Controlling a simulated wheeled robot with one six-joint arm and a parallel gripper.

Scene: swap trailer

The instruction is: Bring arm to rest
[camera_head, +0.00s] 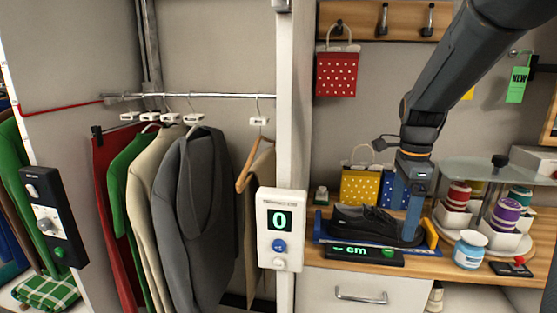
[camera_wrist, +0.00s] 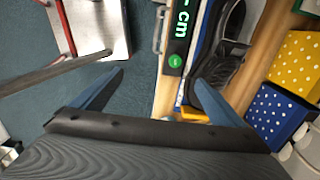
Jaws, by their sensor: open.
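My gripper (camera_head: 415,205) points down in front of the right-hand counter, with my arm reaching in from the upper right. In the head view its blue finger overlaps the toe end of a black shoe (camera_head: 365,219); contact cannot be told there. In the wrist view the two blue fingers of my gripper (camera_wrist: 160,80) are spread wide with nothing held between them. The shoe (camera_wrist: 222,50) shows beyond the right finger, on a blue measuring device (camera_head: 321,229) whose display (camera_head: 365,253) reads "-- cm".
A wooden counter (camera_head: 460,265) holds yellow and blue dotted bags (camera_head: 360,187), a blue-white jar (camera_head: 469,250) and a tiered stand of spools (camera_head: 505,215). A white post (camera_head: 294,120) with a "0" display box (camera_head: 281,230) stands left. Jackets hang on a rail (camera_head: 210,95) beyond.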

